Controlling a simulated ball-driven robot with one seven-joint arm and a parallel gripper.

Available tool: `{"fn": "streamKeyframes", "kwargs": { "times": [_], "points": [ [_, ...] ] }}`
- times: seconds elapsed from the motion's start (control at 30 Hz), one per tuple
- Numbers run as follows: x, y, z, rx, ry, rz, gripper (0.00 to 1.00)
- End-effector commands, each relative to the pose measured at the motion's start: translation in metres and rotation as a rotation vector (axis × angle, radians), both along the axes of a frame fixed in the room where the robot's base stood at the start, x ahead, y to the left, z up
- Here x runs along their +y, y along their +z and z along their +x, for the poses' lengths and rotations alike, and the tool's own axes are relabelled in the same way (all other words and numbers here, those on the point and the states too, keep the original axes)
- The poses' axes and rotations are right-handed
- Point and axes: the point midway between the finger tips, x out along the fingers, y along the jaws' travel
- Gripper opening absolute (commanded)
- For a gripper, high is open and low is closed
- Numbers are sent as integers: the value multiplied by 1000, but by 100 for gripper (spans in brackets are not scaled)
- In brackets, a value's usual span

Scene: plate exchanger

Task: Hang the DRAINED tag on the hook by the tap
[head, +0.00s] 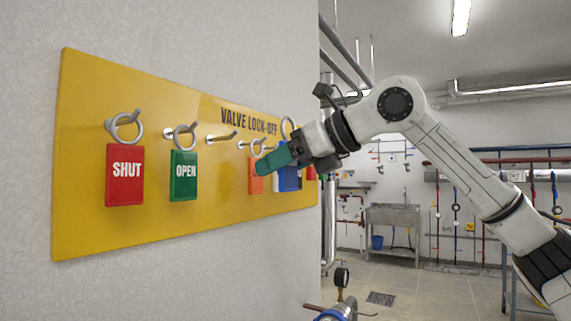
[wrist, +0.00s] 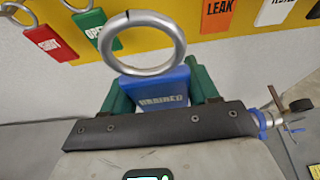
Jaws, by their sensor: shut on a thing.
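My gripper (head: 284,157), with green fingers, is shut on the blue DRAINED tag (head: 288,181) in front of the right part of the yellow board. In the wrist view the tag (wrist: 152,96) sits between the two green fingers, its lettering partly legible. Its metal ring (wrist: 181,42) stands above the fingers, clear of any hook I can see; the ring also shows above the gripper in the head view (head: 288,119). I cannot clearly make out the tap or the hook by it in either view.
The yellow VALVE LOCK-OFF board (head: 85,225) holds a red SHUT tag (head: 125,190), a green OPEN tag (head: 184,185) and an orange LEAK tag (wrist: 219,14). One hook (head: 222,136) is bare. A gauge (head: 341,277) on pipework stands low at centre. A sink (head: 393,216) is far back.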

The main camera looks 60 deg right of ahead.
Motion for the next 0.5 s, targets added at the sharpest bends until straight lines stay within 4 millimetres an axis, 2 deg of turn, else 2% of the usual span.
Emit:
{"fn": "streamKeyframes", "kwargs": {
  "times": [0.5],
  "points": [
    [1, 1, 14, -1, 0, 0, 30]
  ]
}}
